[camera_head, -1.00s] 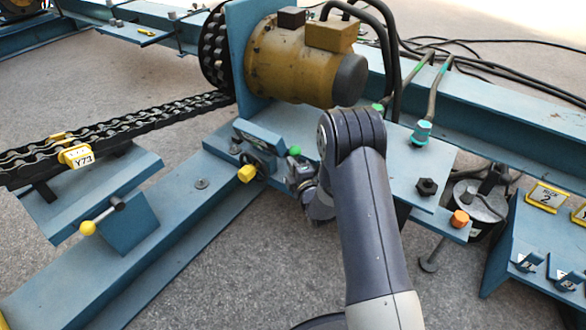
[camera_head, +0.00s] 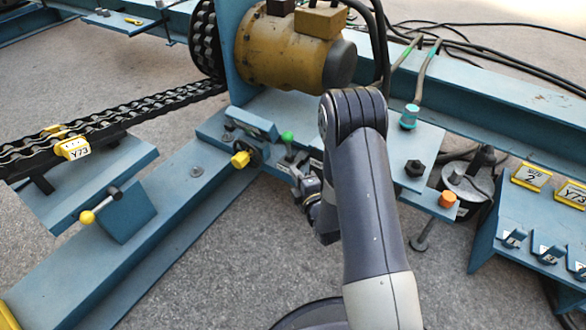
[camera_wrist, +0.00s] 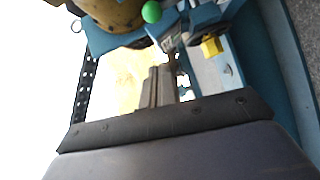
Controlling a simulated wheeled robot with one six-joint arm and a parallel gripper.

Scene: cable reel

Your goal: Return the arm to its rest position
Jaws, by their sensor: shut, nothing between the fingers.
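My arm rises from the bottom of the head view and bends at a dark elbow, with the wrist folded down on its left side. My gripper (camera_head: 300,176) is small and partly hidden there, just below a green-knobbed lever (camera_head: 287,137) on the blue frame. In the wrist view my gripper (camera_wrist: 158,86) shows two grey fingers together, with nothing between them. The green knob (camera_wrist: 151,12) is beyond the fingertips, at the top. I cannot tell whether the fingers touch the lever. A yellow knob (camera_wrist: 211,46) is right of the fingers.
A yellow motor (camera_head: 285,50) stands behind my elbow. A chain (camera_head: 130,115) runs left, near a yellow-ended lever (camera_head: 88,216). A teal-collared lever (camera_head: 409,117), an orange knob (camera_head: 447,199) and a hook rack (camera_head: 497,235) are right. Grey floor is open below.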

